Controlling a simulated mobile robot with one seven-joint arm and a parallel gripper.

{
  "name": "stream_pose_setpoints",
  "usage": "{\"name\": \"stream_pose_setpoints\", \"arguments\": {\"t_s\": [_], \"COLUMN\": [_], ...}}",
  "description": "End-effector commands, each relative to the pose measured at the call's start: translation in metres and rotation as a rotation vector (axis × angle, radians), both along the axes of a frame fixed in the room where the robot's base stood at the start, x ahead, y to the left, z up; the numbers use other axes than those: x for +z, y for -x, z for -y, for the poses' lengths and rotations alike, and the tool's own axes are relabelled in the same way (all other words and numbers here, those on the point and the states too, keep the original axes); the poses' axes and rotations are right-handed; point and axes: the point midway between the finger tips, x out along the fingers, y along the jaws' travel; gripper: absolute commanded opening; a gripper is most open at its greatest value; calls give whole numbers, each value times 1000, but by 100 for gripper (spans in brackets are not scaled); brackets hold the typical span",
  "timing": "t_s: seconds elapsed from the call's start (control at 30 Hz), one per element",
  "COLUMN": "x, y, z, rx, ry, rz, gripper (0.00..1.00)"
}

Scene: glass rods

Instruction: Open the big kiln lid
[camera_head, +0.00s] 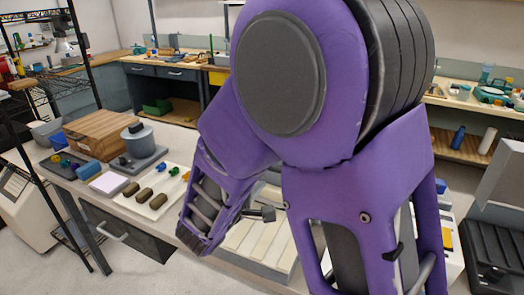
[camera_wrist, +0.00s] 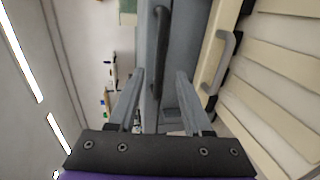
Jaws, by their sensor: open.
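My gripper (camera_wrist: 160,76) is open in the wrist view, with one finger on each side of a dark bar handle (camera_wrist: 160,45). The handle runs lengthwise along a grey panel (camera_wrist: 184,45), which looks like part of the kiln. Whether the fingers touch the handle I cannot tell. Right of the panel is a cream slatted surface (camera_wrist: 275,75) with a grey handle (camera_wrist: 220,62) at its edge. In the head view, cream slats (camera_head: 262,238) in a grey frame show on the bench behind my purple arm. My arm hides much of this area, and the lid's outline is not clear.
On the bench at left are a wooden box (camera_head: 98,132), a grey round device (camera_head: 138,142) and a white tray (camera_head: 160,190) with several dark pieces. A black wire shelf (camera_head: 85,215) stands at far left. A dark, open-looking unit (camera_head: 497,240) stands at far right.

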Motion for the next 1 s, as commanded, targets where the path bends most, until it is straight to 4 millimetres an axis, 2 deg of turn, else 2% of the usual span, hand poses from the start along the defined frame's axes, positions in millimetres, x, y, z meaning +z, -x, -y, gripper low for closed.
{"name": "stream_pose_setpoints", "arguments": {"t_s": [0.1, 0.3, 0.5, 0.73, 0.77, 1.0], "x": [-5, -11, -13, -13, -13, -13], "y": [-22, -47, -56, -57, -57, -56], "z": [14, 27, 32, 32, 32, 32], "rx": [-5, -3, -1, 0, 0, 0], "ry": [0, 0, -2, -2, -2, -1], "rz": [0, 0, 0, 1, 1, 0], "gripper": [50, 50, 50, 50, 48, 5]}}
